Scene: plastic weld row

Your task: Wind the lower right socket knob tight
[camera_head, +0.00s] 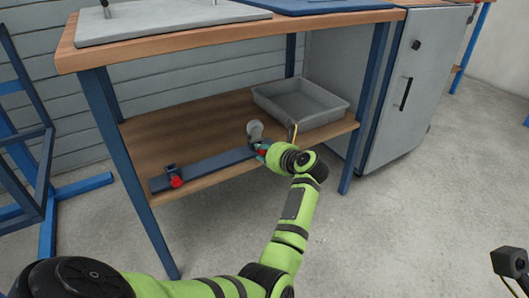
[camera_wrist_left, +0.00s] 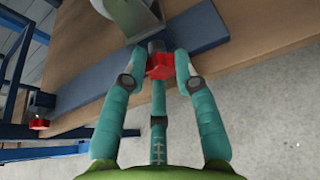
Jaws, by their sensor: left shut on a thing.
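A dark blue bar (camera_head: 215,166) lies along the front of the wooden lower shelf, with a red knob at each end. The right red knob (camera_wrist_left: 160,67) sits between the teal fingers of my left gripper (camera_wrist_left: 158,80), which is shut on it. In the head view my left gripper (camera_head: 265,151) reaches the bar's right end from the front and hides most of that knob. The left red knob (camera_head: 176,181) stands free on a dark block; it also shows in the left wrist view (camera_wrist_left: 39,124). My right gripper's fingers are not seen.
A grey rounded part (camera_head: 255,130) stands just behind the bar's right end. A grey open tray (camera_head: 338,103) sits at the shelf's right. The wooden bench top (camera_head: 190,41) overhangs the shelf, and a blue leg (camera_head: 120,160) stands at left. The floor in front is clear.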

